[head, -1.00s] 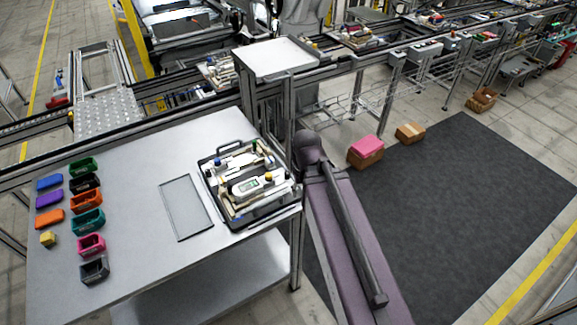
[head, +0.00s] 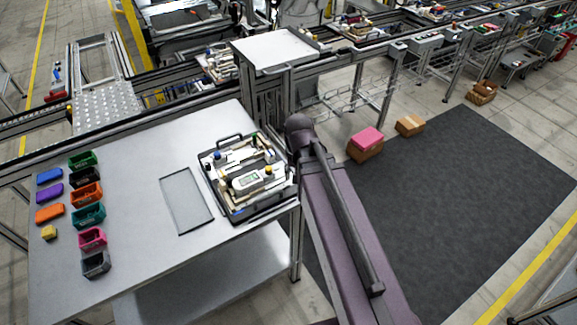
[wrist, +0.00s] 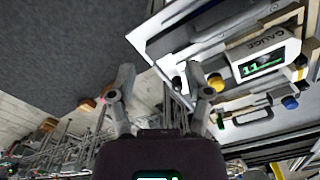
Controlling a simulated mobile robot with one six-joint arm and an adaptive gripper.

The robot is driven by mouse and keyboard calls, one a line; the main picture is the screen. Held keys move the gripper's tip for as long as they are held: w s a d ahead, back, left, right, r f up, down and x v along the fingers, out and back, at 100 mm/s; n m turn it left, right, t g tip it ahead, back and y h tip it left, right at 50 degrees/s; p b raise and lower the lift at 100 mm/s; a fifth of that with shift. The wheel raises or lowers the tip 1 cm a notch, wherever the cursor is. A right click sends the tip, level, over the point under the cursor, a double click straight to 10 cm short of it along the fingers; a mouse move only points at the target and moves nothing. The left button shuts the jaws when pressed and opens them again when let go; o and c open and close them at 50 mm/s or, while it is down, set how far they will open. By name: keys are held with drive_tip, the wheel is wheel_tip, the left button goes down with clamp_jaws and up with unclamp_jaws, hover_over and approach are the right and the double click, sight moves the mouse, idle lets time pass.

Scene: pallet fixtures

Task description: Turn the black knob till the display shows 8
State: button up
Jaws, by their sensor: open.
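The gauge (wrist: 262,62) is a white housing lettered GAUGE, tilted in the wrist view. Its dark display shows green digits that look like 11. In the head view the gauge (head: 250,181) lies in a black-rimmed pallet tray (head: 237,218) on the grey table. A small round black part (wrist: 177,83), perhaps the black knob, shows by the right fingertip in the wrist view, near a yellow knob (wrist: 215,82). My gripper (wrist: 160,80) is open and empty, its fingers apart, to the left of the gauge. I cannot tell its depth from the parts. The head view shows only my arm.
A flat grey plate (head: 187,201) lies left of the tray. Several coloured bins, such as a green one (head: 83,160), stand at the table's left. A conveyor and a raised white tray (head: 277,49) are behind. Boxes (head: 366,145) sit on the floor at right.

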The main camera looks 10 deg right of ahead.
drive_tip(key=w+r+m+p, duration=0.2)
drive_tip(key=w+m, duration=1.1)
drive_tip(key=shift+w+r, duration=0.2)
drive_tip(key=shift+r, duration=0.1)
drive_tip(key=shift+f, duration=0.15)
wheel_tip(320, 180, down, 14)
drive_tip(key=b, duration=1.3)
drive_tip(key=shift+r, duration=0.25)
clamp_jaws()
